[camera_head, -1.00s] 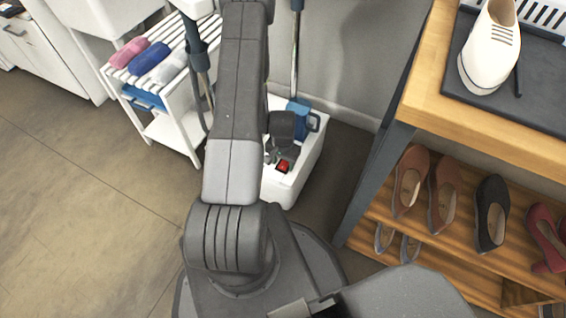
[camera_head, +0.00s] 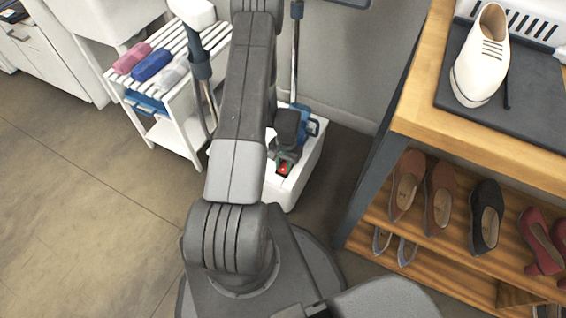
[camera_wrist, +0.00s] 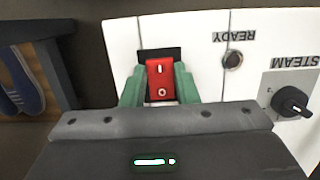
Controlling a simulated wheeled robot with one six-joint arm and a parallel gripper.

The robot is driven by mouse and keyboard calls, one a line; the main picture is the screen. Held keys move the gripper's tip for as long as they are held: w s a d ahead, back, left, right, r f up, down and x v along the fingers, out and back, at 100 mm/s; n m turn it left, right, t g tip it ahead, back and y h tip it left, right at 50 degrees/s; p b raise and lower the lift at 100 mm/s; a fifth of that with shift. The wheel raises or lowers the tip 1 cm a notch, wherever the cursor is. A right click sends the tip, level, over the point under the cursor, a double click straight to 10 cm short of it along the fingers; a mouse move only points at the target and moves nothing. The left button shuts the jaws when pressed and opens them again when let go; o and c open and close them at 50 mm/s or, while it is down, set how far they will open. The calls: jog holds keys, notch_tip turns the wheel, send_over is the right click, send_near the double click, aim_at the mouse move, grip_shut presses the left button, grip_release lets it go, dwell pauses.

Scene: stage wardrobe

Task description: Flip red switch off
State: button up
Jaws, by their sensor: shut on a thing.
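The red switch (camera_wrist: 160,80) is a rocker with a line and a circle on it, set in a black surround on a white panel (camera_wrist: 205,60). In the head view the switch (camera_head: 282,169) is a small red spot on the front of a white appliance (camera_head: 305,165), partly hidden by my gripper. My gripper (camera_wrist: 159,84) has its green fingers on both sides of the red rocker and is shut on it. In the head view the gripper (camera_head: 285,162) is at the switch.
A lamp labelled READY (camera_wrist: 233,60) and a black STEAM knob (camera_wrist: 291,101) are right of the switch. A wooden shoe rack (camera_head: 440,215) stands right of the appliance. A white slatted cart (camera_head: 160,80) stands to the left. Open floor (camera_head: 70,210) lies at left.

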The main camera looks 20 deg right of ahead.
jog(key=shift+w+d+y, duration=0.1)
jog(key=shift+d+y, duration=0.05)
jog(key=shift+y, duration=0.15)
jog(key=shift+g, duration=0.3)
jog(key=o, duration=1)
jog(key=p+v, duration=0.2)
jog(key=v, duration=1.2)
jog(key=shift+f, duration=0.1)
